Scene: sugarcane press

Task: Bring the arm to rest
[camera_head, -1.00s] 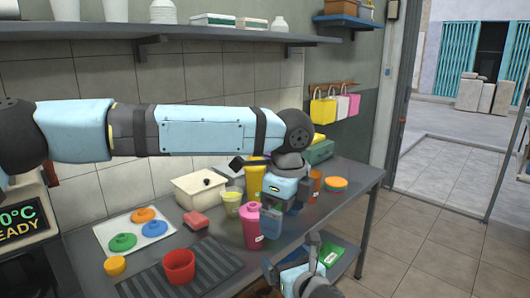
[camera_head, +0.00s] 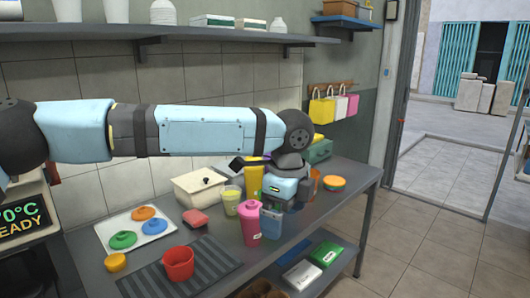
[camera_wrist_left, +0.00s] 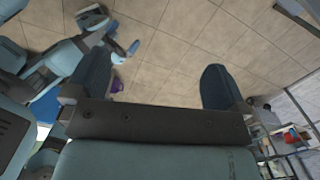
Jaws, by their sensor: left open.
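My left arm reaches across the head view from the left. Its elbow bends down over the right part of the worktable, and my left gripper (camera_head: 272,218) hangs there in front of the yellow bottle (camera_head: 254,180) and just right of the pink bottle (camera_head: 249,222). I cannot tell whether it touches them. In the left wrist view the two dark fingers of my left gripper (camera_wrist_left: 155,82) stand wide apart with nothing between them, over tiled floor. My right gripper is not in the head view.
A shelf hangs above. A lower shelf holds boxes. Floor at right is clear.

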